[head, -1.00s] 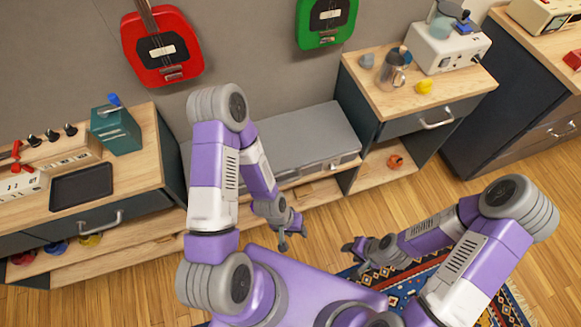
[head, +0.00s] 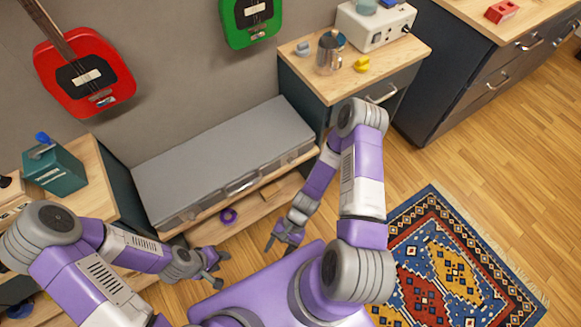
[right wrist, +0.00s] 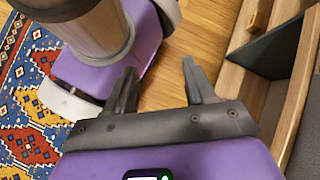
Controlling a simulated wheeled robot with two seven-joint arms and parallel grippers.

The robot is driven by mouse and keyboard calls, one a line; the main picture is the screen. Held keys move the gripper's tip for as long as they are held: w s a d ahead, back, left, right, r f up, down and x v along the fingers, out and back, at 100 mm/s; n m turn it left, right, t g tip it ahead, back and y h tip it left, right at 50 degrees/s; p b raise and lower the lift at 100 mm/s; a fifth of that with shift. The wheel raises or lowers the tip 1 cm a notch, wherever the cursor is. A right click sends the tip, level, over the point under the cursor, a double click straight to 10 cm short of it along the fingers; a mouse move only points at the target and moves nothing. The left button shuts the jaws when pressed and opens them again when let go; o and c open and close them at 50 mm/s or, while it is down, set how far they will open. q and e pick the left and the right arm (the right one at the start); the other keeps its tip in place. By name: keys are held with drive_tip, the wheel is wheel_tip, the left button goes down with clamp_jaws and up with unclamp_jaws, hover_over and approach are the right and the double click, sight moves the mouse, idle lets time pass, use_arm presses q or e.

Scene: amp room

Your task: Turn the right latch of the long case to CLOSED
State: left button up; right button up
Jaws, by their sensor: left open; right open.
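The long grey case (head: 225,150) lies shut on the low bench between two cabinets. A latch (head: 242,184) shows near the middle of its front face, with smaller fittings toward both ends. The right latch is too small to read in the head view. My right gripper (head: 281,246) is open and empty, low in front of the case and apart from it. In the right wrist view my right gripper (right wrist: 160,88) has its fingers spread above the wooden floor, with nothing between them. My left gripper (head: 214,279) is open and empty, lower left of the case.
A right cabinet (head: 345,85) carries a metal pot (head: 330,55) and a yellow piece (head: 362,64). A purple ring (head: 228,215) lies on the shelf under the case. A patterned rug (head: 440,265) covers floor at the right. Red (head: 85,75) and green guitars (head: 250,20) hang on the wall.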

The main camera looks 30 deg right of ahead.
drive_tip(key=w+a+m+t+y+b, duration=0.1)
drive_tip(key=w+a+m+t+y, duration=0.1)
drive_tip(key=w+m+t+y, duration=0.4)
drive_tip(key=m+t+h+b, duration=0.2)
drive_tip(key=m+t+h, duration=1.2)
drive_tip(key=m, duration=0.5)
approach(291, 161)
wheel_tip(291, 161, down, 2)
drive_tip(key=w+d+t+y, duration=0.1)
drive_tip(key=w, duration=0.2)
drive_tip(key=w+b, duration=0.1)
drive_tip(key=w, duration=0.1)
drive_tip(key=w+b, duration=0.1)
drive_tip(key=w, duration=0.2)
drive_tip(key=shift+a+f, duration=0.1)
drive_tip(key=shift+a, duration=0.15)
